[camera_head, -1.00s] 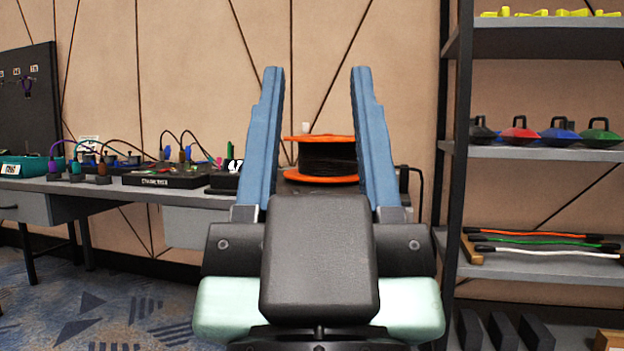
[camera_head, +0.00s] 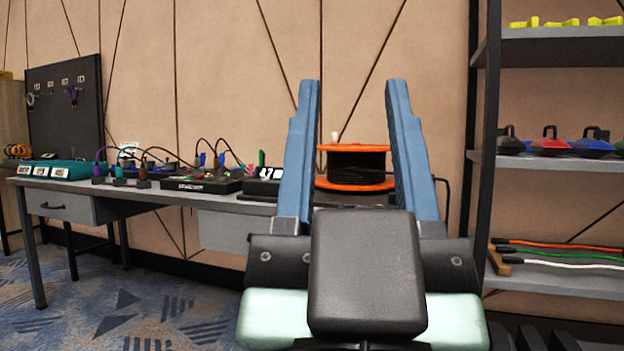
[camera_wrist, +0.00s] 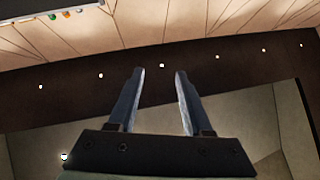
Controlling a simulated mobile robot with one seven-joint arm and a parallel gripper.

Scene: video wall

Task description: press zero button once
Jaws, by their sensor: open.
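My gripper (camera_head: 353,150) is open and empty, with its two blue fingers upright and apart in the head view. The fingers also show in the wrist view (camera_wrist: 157,85), against a dark band with small lights. In the head view, the fingers frame an orange and black spool (camera_head: 357,167) on the desk behind them. I cannot make out a zero button. A teal box with white label tiles (camera_head: 58,171) sits at the desk's left end.
A long grey desk (camera_head: 140,193) runs along the wall, holding black boxes with cables (camera_head: 203,184). A dark pegboard (camera_head: 66,105) stands at the left. A black-framed shelf (camera_head: 550,160) stands close on the right. Patterned carpet (camera_head: 110,310) is open at the lower left.

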